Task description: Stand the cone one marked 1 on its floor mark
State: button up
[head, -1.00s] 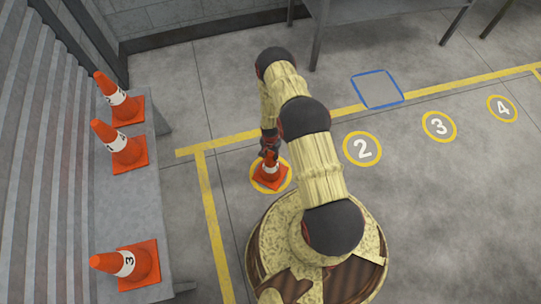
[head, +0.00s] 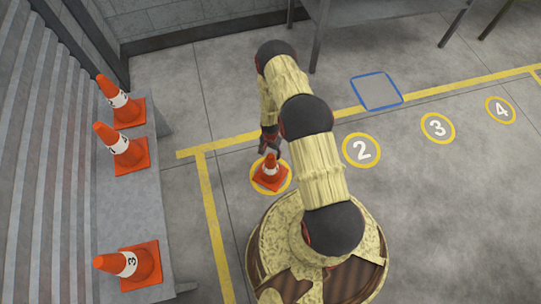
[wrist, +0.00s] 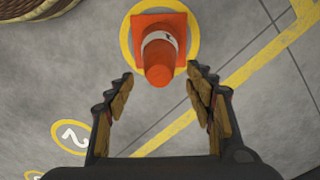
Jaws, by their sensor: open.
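An orange cone (head: 270,174) with a white band stands upright on a floor mark (head: 254,184), a yellow ring whose number is hidden under the cone. The number on its band is not readable. My gripper (head: 269,149) is open and empty, just beyond the cone's top in the head view. In the wrist view the cone (wrist: 160,47) lies ahead of my open gripper (wrist: 161,76), its tip near the line between the fingertips, with clear gaps on both sides. The whole base appears inside the ring in the wrist view.
Several ringed floor marks, 2 (head: 362,150), 3 (head: 437,128) and 4 (head: 500,110), are empty. A grey bench (head: 130,205) at left bears three more cones, one marked 3 (head: 130,263). A blue-edged square (head: 377,91) lies on the floor near a metal table (head: 400,14).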

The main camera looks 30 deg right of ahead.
jog(key=w+a+r+n+t+p, duration=0.1)
jog(key=w+r, duration=0.3)
jog(key=r, duration=0.9)
jog(key=w+r+n+p, duration=0.1)
jog(key=w+r, duration=0.2)
jog(key=r, duration=1)
jog(key=a+r+n+t, duration=0.2)
jog(key=a+r+n, duration=0.15)
jog(key=r, duration=2.05)
jog(key=s+a+r+n, duration=0.1)
jog(key=s+a+r, duration=0.15)
jog(key=r, duration=0.35)
jog(key=s+a+r+n+t, duration=0.1)
jog(key=s+r, duration=0.3)
jog(key=r, duration=0.1)
jog(key=s+a+r+n, duration=0.1)
jog(key=s+a+r, duration=0.15)
jog(key=r, duration=0.35)
jog(key=s+a+r+n, duration=0.2)
jog(key=s+r, duration=0.2)
jog(key=s, duration=0.5)
jog(key=s+a+r+n+t, duration=0.1)
jog(key=s+r, duration=0.3)
jog(key=s, duration=0.5)
jog(key=shift+a+r+n+t, duration=0.25)
jog(key=shift+a+n+t, duration=0.05)
jog(key=shift+a+n, duration=0.1)
